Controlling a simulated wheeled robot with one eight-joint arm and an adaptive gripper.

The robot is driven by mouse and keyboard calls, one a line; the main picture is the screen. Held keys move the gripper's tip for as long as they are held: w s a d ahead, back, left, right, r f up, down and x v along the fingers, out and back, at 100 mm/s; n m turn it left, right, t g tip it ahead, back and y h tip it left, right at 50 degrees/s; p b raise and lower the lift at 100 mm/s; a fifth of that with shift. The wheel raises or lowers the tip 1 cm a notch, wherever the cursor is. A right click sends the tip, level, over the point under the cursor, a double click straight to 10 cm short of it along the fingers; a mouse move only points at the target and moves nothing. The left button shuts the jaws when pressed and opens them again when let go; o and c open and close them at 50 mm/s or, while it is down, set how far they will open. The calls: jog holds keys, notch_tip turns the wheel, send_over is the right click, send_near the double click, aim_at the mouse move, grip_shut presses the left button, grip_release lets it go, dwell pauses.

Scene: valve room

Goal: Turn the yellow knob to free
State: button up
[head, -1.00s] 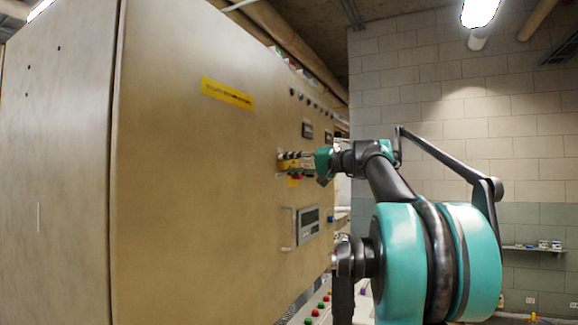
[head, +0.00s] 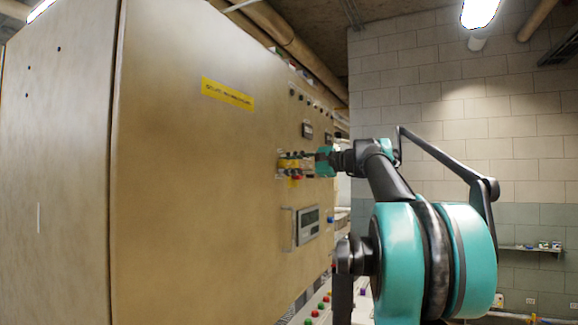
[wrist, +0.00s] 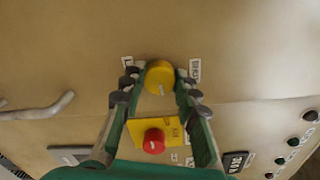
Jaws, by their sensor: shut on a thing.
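The yellow knob (wrist: 159,77) is on the tan cabinet front, in the upper middle of the wrist view. A pale pointer mark on its face points toward the bottom of that picture. Small white labels flank it, one to the left (wrist: 127,63) and one to the right (wrist: 195,69); I cannot read them surely. My gripper (wrist: 158,86) has one dark, ridged finger on each side of the knob and is shut on it. In the head view my gripper (head: 306,163) reaches the cabinet from the right, and its fingers largely hide the knob.
A red button (wrist: 153,141) on a yellow plate (wrist: 137,131) sits just below the knob, between my fingers. A handle (wrist: 38,112) sticks out at the left in the wrist view. A display (head: 308,224) is lower on the cabinet (head: 190,180). Dark buttons line the right side.

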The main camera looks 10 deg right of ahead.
jog(key=shift+m, duration=0.6)
jog(key=o, duration=1.2)
jog(key=shift+c, duration=0.2)
jog(key=shift+d, duration=0.1)
jog(key=v, duration=1.2)
